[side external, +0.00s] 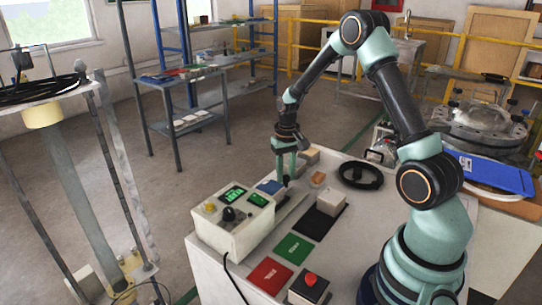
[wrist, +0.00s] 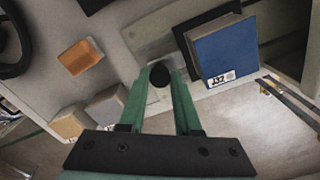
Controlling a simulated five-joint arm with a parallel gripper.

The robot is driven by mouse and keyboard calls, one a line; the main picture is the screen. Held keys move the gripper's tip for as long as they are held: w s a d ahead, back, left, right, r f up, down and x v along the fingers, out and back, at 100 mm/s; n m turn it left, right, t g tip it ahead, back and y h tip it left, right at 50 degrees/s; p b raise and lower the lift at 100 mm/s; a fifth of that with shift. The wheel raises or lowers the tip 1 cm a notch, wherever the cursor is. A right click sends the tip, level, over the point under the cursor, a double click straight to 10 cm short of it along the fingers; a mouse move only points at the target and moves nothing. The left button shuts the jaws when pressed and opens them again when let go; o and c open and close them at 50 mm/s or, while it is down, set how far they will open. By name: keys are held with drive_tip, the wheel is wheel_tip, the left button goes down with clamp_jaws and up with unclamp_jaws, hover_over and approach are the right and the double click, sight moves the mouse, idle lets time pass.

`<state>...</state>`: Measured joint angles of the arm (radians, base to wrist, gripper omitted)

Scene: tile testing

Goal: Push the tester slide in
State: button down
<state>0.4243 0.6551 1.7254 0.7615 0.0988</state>
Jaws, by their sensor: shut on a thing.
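The tester (side external: 232,222) is a white box with small green screens and a dark knob, standing at the table's left edge. Its slide reaches out behind it as a pale rail (side external: 291,208). My gripper (side external: 286,180) points down there, beside the blue tile. In the wrist view its green fingers are shut on a round black knob (wrist: 159,75). The knob's base is partly hidden by the fingers.
A green tile (side external: 293,248), a red tile (side external: 270,273) and a red-button box (side external: 309,286) lie toward the front. An orange piece (side external: 318,179) and black ring (side external: 361,175) lie right of my gripper.

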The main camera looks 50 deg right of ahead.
sight(273, 183)
drive_tip(key=shift+w+a, duration=0.1)
drive_tip(key=shift+a, duration=2.75)
drive_tip(key=shift+a+r, duration=0.1)
drive_tip(key=shift+a, duration=2.9)
drive_tip(key=c, duration=0.7)
unclamp_jaws()
drive_tip(key=shift+o, duration=0.3)
wheel_tip(273, 183, up, 6)
